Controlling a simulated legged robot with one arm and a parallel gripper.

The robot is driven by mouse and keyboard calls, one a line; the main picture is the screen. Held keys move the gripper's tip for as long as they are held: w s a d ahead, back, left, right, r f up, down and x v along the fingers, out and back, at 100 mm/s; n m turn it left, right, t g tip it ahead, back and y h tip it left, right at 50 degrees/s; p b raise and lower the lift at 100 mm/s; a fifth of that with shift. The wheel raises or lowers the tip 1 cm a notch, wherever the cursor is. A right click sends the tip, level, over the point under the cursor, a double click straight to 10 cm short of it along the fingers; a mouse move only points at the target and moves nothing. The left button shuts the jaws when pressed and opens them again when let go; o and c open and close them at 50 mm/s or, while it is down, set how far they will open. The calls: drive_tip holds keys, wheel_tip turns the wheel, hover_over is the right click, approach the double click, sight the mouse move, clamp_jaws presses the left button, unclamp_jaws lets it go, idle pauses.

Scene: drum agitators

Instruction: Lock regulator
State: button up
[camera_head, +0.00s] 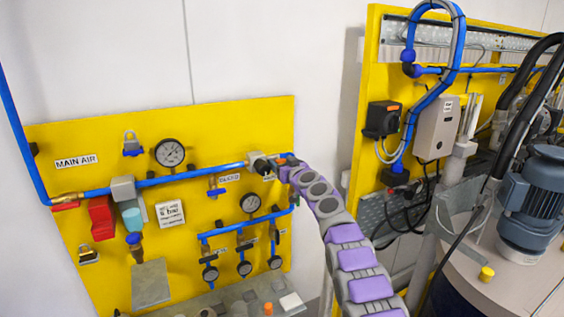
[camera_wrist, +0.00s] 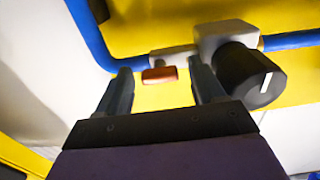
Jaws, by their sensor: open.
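The regulator looks to be the grey block (camera_head: 254,158) with a black knob (camera_head: 262,166) on the blue pipe, at the right part of the yellow panel. In the wrist view its black knob (camera_wrist: 252,78) has a white line and sits just right of my gripper's right finger. My gripper (camera_wrist: 160,82) is open, with a small orange-red piece (camera_wrist: 159,75) showing between its fingertips, seemingly beyond them. Contact cannot be told. In the head view my gripper (camera_head: 285,167) is beside the regulator and partly hides the pipe there.
Small parts lie below. A blue motor (camera_head: 535,205) stands on a drum at right.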

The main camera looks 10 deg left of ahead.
drive_tip(key=shift+f, duration=0.1)
drive_tip(key=shift+c, duration=0.5)
drive_tip(key=c, duration=1)
drive_tip(key=shift+o, duration=0.2)
